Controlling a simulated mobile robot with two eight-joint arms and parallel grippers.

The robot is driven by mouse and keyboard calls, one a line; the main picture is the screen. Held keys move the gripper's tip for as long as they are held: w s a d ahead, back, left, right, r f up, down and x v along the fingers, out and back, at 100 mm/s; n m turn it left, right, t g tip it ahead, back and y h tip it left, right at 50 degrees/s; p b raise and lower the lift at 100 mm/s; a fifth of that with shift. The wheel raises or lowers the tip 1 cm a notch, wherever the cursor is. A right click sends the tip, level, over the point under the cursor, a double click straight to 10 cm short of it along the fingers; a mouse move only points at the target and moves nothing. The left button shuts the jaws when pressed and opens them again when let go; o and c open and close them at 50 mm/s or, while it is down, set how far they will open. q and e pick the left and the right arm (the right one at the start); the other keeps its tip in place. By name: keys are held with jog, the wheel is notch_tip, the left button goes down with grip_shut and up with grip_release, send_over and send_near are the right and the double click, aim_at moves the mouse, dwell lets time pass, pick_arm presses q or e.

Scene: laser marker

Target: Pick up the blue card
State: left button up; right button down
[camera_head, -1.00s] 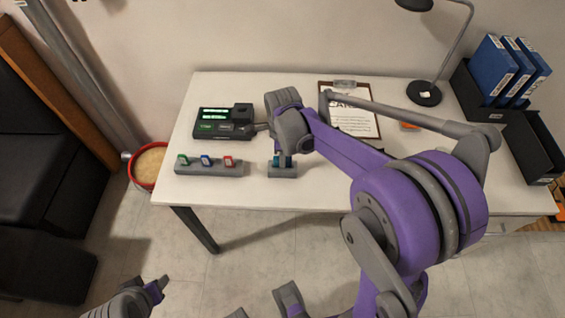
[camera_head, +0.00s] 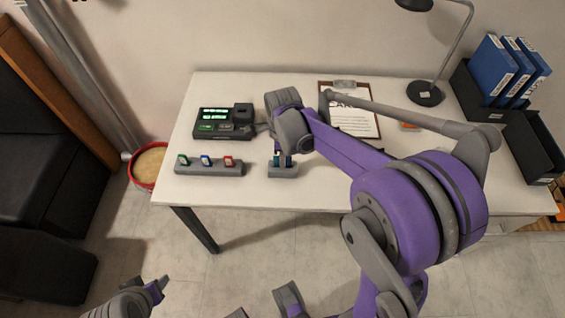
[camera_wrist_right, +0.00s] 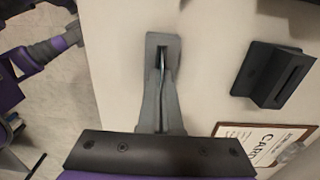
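A blue-framed card (camera_head: 206,160) stands upright in the long grey rack (camera_head: 188,170), between a green card (camera_head: 183,160) and a red card (camera_head: 229,162). My right gripper (camera_head: 282,156) is to the right of it, pointing down over a small single-slot grey holder (camera_head: 274,173). The wrist view shows this holder (camera_wrist_right: 154,40) with a thin dark teal card edge (camera_wrist_right: 163,62) at its slot. My right gripper (camera_wrist_right: 163,82) is close around that edge and appears shut on it. My left gripper (camera_head: 155,290) hangs low at the left, away from the table; its fingers are unclear.
A black laser marker (camera_head: 224,124) with lit green displays stands behind the rack. A clipboard (camera_head: 372,125), lamp (camera_head: 425,94) and blue binders (camera_head: 494,72) are to the right. A black slotted block (camera_wrist_right: 265,75) shows in the wrist view. The front-left table edge is clear.

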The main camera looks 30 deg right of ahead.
jog(key=shift+r, duration=0.1)
pick_arm(q)
jog(key=shift+r+p, duration=0.55)
jog(key=shift+r, duration=0.05)
pick_arm(e)
notch_tip(320, 180, up, 10)
jog(key=shift+f, duration=0.1)
pick_arm(q)
jog(key=shift+w, duration=0.1)
